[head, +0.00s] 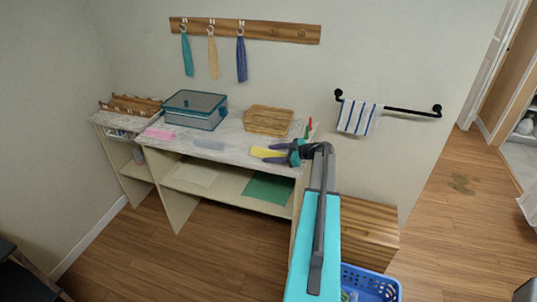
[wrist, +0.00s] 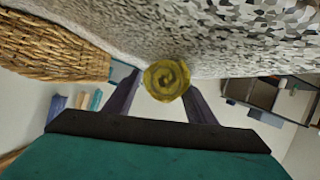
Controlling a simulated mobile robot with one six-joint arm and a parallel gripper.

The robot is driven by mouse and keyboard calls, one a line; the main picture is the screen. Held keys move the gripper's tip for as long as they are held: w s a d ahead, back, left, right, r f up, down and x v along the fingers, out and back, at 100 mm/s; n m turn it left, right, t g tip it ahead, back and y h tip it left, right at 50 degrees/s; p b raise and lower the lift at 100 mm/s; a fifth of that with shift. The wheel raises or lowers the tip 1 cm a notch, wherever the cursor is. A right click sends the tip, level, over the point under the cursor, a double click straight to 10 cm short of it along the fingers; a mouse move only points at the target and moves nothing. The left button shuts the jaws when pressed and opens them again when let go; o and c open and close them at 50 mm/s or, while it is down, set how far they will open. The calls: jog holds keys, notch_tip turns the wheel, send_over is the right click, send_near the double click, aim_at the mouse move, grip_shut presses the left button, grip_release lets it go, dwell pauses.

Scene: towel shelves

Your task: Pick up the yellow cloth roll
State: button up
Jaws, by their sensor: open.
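The yellow cloth roll (head: 262,152) lies on the whitish top of the shelf unit (head: 215,150), toward its right part. In the wrist view the roll (wrist: 166,80) shows its round spiral end, between the two dark fingers. My gripper (head: 275,154) is open, low over the shelf top, with its fingers pointing left at the roll. In the wrist view the fingers of my gripper (wrist: 160,88) stand on either side of the roll's end. I cannot tell whether they touch it. The roll's far length is hidden behind its end in that view.
A wicker basket (head: 268,120) stands behind the roll; it also shows in the wrist view (wrist: 50,47). A green sheet (head: 268,187) lies on the lower shelf.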

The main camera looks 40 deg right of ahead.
aim_at(265, 148)
jog(key=shift+c, duration=0.4)
jog(key=c, duration=0.7)
jog(key=shift+c, duration=0.2)
jog(key=shift+r, duration=0.15)
jog(key=shift+r+b, duration=0.6)
jog(key=shift+b, duration=0.05)
jog(key=shift+r+b, duration=0.55)
jog(key=shift+r, duration=0.25)
jog(key=s+d+r+b, duration=0.2)
jog(key=s+b, duration=0.3)
jog(key=s, duration=1.1)
jog(key=shift+b, duration=0.4)
